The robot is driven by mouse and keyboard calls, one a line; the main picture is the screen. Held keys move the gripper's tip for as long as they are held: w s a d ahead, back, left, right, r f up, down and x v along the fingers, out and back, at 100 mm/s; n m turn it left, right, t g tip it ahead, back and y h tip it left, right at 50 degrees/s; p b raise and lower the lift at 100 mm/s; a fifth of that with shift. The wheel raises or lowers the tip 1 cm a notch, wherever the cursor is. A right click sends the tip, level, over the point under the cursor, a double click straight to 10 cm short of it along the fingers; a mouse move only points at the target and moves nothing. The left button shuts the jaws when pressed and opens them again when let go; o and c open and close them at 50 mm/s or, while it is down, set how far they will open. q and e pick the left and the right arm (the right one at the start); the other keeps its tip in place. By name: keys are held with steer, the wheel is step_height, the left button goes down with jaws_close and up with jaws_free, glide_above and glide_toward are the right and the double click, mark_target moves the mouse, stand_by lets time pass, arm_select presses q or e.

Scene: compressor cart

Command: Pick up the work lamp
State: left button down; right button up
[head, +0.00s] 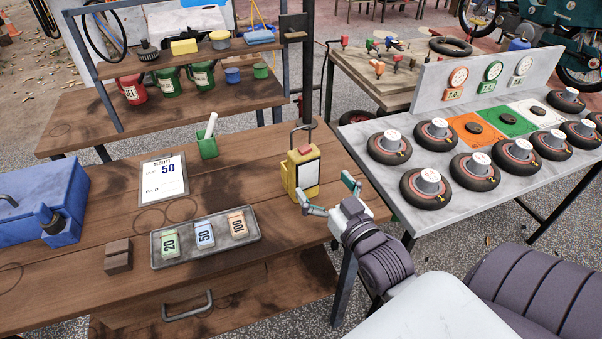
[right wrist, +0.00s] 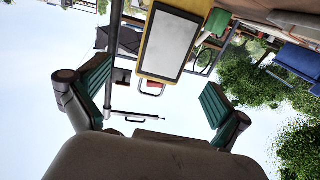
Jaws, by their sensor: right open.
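The work lamp (head: 303,172) is a yellow block with a pale front panel, a red top part and a dark wire handle. It stands upright near the right end of the wooden bench (head: 120,262). My right gripper (head: 332,196) is open and empty, just in front and to the right of the lamp. In the right wrist view the lamp (right wrist: 172,45) shows its panel and yellow frame beyond and between the open fingers (right wrist: 156,90), with no visible contact. My left gripper is not in view.
A grey tray (head: 188,257) with price-numbered cards, a paper sheet (head: 163,180), a green pen cup (head: 207,147) and a blue box (head: 40,205) share the bench. A shelf with cans (head: 132,90) stands behind. A grey table (head: 440,215) with several wheels is at the right.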

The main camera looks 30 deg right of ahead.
mark_target(308, 167)
steer(key=w, duration=0.3)
steer(key=shift+w+d, duration=0.15)
steer(key=shift+w, duration=0.2)
steer(key=shift+w+r+p, duration=0.25)
steer(key=shift+w+p, duration=0.1)
steer(key=shift+w, duration=0.15)
steer(key=w+p, duration=0.1)
steer(key=w, duration=0.2)
steer(key=shift+w+d+r, duration=0.1)
steer(key=shift+w, duration=0.55)
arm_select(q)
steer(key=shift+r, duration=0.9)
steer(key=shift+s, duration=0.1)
arm_select(e)
steer(key=shift+s, duration=0.1)
steer(key=shift+c, duration=0.3)
jaws_close()
